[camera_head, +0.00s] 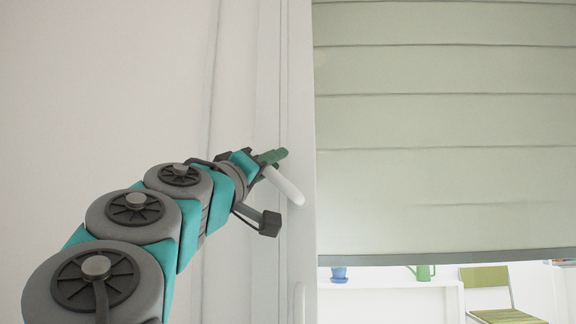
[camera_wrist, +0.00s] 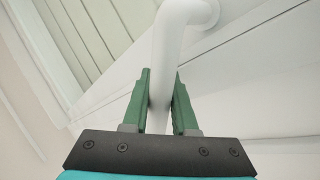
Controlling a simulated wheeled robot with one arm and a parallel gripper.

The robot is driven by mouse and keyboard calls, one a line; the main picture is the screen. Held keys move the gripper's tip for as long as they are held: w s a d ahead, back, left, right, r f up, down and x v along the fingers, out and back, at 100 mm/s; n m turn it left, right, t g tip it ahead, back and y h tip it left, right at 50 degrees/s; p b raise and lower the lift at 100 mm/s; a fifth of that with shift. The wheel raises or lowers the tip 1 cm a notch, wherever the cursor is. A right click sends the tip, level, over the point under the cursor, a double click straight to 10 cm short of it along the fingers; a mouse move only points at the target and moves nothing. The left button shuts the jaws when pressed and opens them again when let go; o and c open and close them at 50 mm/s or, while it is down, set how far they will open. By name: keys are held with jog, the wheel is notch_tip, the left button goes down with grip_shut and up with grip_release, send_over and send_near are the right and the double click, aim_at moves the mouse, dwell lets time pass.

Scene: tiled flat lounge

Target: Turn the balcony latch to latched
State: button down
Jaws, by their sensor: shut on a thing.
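The balcony latch (camera_head: 287,188) is a white rounded lever on the white door frame, slanting down to the right in the head view. In the wrist view the white lever (camera_wrist: 165,45) runs up between my fingers and bends to the right toward the frame. My gripper (camera_head: 271,158) has green fingers at the lever. In the wrist view the fingers (camera_wrist: 161,85) of my gripper are shut on the lever, one on each side. The lever's end nearest my palm is partly hidden in the wrist view.
A pale green pleated blind (camera_head: 445,120) covers most of the glass to the right. Below it show a white shelf (camera_head: 390,284) with a blue pot (camera_head: 339,274) and a green watering can (camera_head: 422,272), and a green chair (camera_head: 487,278). A plain wall (camera_head: 100,90) is at left.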

dwell(0.4)
jog(key=c, duration=0.7)
grip_release()
